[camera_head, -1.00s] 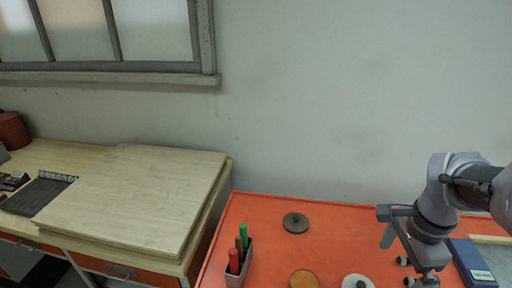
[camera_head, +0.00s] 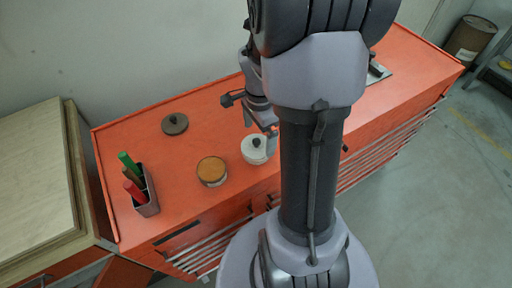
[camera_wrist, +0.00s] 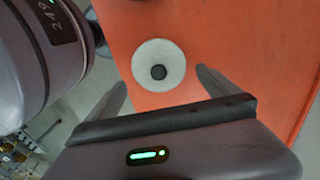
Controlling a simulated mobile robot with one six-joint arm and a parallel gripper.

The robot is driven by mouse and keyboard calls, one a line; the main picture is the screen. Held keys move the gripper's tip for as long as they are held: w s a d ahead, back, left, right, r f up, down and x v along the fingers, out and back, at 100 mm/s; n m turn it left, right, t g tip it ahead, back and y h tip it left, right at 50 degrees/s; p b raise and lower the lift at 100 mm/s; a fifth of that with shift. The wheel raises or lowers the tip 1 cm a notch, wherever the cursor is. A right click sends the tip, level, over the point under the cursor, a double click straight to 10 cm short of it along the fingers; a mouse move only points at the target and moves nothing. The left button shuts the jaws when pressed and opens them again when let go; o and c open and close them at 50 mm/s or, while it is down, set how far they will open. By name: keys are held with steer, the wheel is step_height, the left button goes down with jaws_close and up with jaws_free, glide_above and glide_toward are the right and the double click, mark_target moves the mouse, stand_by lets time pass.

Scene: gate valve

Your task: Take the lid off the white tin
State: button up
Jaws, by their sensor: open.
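The white tin (camera_head: 256,151) stands upright on the orange cabinet top. Its white lid with a dark round knob (camera_head: 256,141) is on it. In the wrist view the lid (camera_wrist: 146,58) shows from above, with its knob (camera_wrist: 158,72) near the middle. My gripper (camera_wrist: 162,84) is open, its two fingers apart on either side of the tin in that view. In the head view my gripper (camera_head: 270,132) is just above and beside the tin, partly hidden by my arm. Nothing is between the fingers that I can see as gripped.
A tin with an orange-brown top (camera_head: 212,170) stands left of the white tin. A dark lid with a knob (camera_head: 175,124) lies behind it. A grey holder with red and green markers (camera_head: 145,192) stands at the left.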

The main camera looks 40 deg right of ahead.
mark_target(259, 140)
step_height(259, 140, down, 4)
steer(key=shift+r+b, duration=0.25)
steer(key=shift+b, duration=0.1)
steer(key=shift+c, duration=0.2)
steer(key=shift+r, duration=0.1)
steer(key=c, duration=1.2)
steer(key=shift+o, duration=0.2)
